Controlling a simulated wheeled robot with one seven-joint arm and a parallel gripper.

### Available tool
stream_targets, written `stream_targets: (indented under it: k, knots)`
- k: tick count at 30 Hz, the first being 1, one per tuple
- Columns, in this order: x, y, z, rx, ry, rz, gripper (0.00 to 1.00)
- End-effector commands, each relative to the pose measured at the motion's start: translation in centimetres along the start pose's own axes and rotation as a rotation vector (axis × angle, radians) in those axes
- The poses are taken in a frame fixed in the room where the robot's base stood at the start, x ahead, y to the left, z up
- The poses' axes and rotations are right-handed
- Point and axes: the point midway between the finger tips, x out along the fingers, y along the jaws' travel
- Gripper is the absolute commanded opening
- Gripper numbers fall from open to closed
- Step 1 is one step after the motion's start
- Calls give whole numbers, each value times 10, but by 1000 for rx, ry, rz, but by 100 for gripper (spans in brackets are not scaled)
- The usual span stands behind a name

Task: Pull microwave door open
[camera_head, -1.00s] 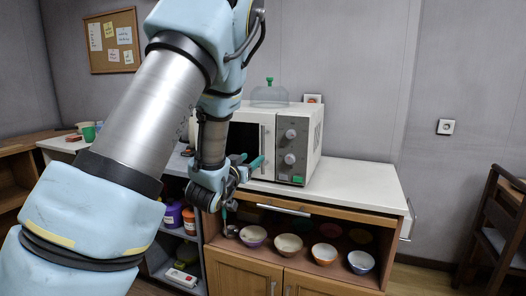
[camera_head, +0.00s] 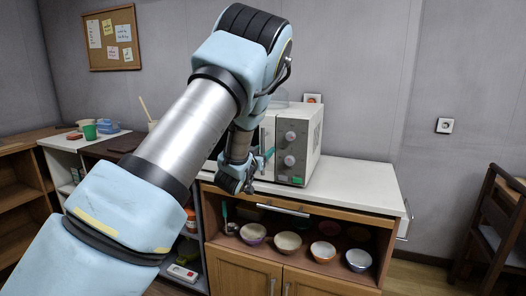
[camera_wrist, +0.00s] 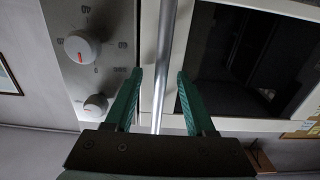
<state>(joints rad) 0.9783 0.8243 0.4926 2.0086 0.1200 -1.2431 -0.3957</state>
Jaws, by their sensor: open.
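The white microwave (camera_head: 306,140) stands on the white counter, its dial panel facing forward. My arm hides most of its door in the head view. In the wrist view, the microwave's panel with two round dials (camera_wrist: 82,47) is at the left and the dark door window (camera_wrist: 225,60) at the right. The door looks shut. The silver bar handle (camera_wrist: 165,50) runs between the green fingers of my gripper (camera_wrist: 159,73). The fingers are open, one on each side of the bar, with visible gaps. In the head view my gripper (camera_head: 264,160) is at the microwave's front.
The white countertop (camera_head: 360,185) is clear right of the microwave. Several bowls (camera_head: 288,243) sit on the open shelf below. A chair (camera_head: 497,215) stands at the far right. A wall socket (camera_head: 445,126) is behind. A glass dome on the microwave is mostly hidden by my arm.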

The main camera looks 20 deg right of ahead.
Motion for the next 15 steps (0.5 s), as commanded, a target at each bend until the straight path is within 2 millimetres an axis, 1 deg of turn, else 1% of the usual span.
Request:
stream_targets:
  k: [2,15]
  knots:
    - [0,0,0,0,0,0,55]
    - [0,0,0,0,0,0,6]
